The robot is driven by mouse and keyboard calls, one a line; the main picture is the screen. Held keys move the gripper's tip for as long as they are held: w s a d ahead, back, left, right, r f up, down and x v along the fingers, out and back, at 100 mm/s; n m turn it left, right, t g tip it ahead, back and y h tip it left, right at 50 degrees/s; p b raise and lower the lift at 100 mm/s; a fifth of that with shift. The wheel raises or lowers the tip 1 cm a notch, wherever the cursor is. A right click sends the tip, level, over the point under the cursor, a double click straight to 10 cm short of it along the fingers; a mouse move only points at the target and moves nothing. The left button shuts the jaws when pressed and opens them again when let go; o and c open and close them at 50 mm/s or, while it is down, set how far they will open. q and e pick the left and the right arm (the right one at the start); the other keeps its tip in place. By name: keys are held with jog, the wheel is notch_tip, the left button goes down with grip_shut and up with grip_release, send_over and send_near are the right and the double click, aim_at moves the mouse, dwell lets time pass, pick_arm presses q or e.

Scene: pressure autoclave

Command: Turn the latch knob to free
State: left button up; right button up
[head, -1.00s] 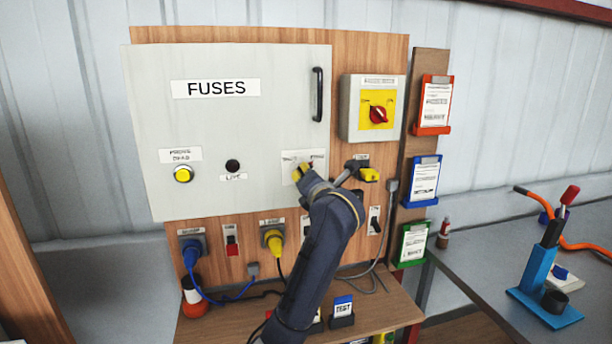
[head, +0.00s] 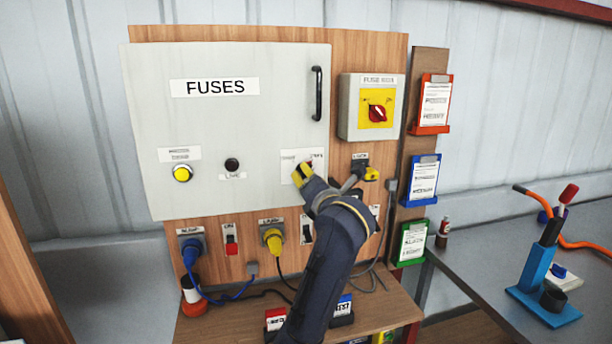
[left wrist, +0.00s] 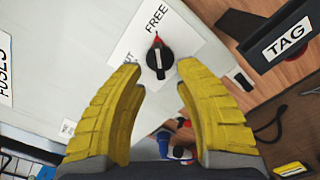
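The latch knob (left wrist: 158,60) is black and round with a red pointer, on a white label plate (left wrist: 185,25) on the FUSES cabinet door (head: 240,130). In the left wrist view the pointer is aimed at the word FREE. The other word on the plate is partly hidden by a finger. My left gripper (left wrist: 162,75) is open, with its yellow fingers apart on either side, tips just short of the knob; nothing is between them. In the head view the left gripper (head: 302,174) is at the plate and covers much of it. My right gripper is not in view.
A black block labelled TAG (left wrist: 285,38) is right of the knob in the wrist view. A yellow-and-grey fitting (head: 370,174) sits close right of the gripper. The door handle (head: 318,93) and red rotary switch (head: 377,113) are above. Plugs and cables hang below.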

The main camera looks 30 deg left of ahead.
pick_arm(q)
jog(key=v, duration=0.8)
jog(key=shift+a, duration=0.1)
